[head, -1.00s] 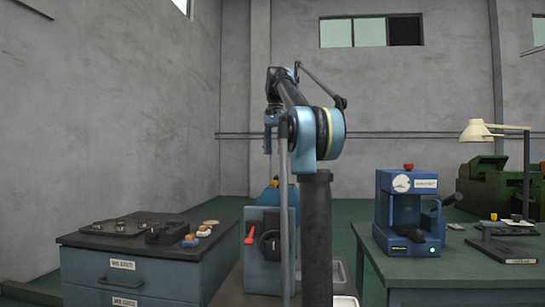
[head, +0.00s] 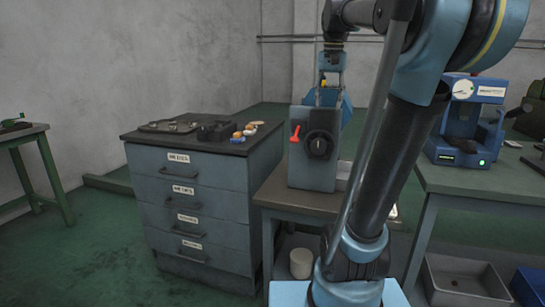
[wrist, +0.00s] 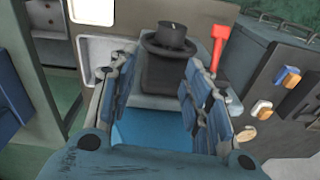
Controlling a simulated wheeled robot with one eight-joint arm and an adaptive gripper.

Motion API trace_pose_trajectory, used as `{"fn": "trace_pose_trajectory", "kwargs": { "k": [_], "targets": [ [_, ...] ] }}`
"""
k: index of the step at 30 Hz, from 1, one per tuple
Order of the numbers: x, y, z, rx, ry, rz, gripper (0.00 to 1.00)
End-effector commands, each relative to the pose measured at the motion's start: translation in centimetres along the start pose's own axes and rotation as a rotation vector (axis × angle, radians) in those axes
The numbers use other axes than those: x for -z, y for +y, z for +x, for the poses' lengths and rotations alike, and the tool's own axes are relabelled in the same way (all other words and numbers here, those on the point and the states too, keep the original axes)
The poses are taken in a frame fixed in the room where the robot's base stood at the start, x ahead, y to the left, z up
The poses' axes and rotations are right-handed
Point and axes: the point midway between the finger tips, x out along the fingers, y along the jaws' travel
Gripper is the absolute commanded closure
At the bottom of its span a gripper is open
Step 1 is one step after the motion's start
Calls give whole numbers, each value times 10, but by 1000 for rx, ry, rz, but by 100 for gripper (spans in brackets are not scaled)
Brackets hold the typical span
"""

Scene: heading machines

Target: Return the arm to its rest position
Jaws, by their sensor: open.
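My gripper (head: 330,98) hangs pointing down at the top of the blue-grey machine (head: 312,170) in the head view. Its fingers are apart. In the wrist view, my gripper (wrist: 158,80) shows two spread blue fingers with nothing held between them. The machine's black knob (wrist: 168,42) and red lever (wrist: 219,42) lie beyond the fingertips. A blue surface (wrist: 150,125) shows between the fingers. I cannot tell whether the fingers touch the machine. My arm rises at the right of the head view and bends over toward the machine.
A drawer cabinet (head: 195,215) with small parts on top stands left of the machine. A blue device (head: 465,125) stands on the right bench (head: 500,180). A green table (head: 25,138) is at far left. Floor between table and cabinet is clear.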

Motion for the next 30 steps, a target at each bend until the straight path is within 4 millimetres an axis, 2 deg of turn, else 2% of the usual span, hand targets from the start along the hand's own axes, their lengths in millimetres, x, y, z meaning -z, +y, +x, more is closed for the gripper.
{"fn": "trace_pose_trajectory", "kwargs": {
  "k": [1,3,11,21,25,30],
  "targets": [
    [-14,6,18,2,6,-23,55],
    [-32,13,42,4,15,-56,55],
    [-99,41,137,11,48,-181,55],
    [-184,77,272,13,93,-339,55],
    [-206,86,309,13,104,-381,55],
    [-220,92,331,12,111,-407,55]
  ]
}}
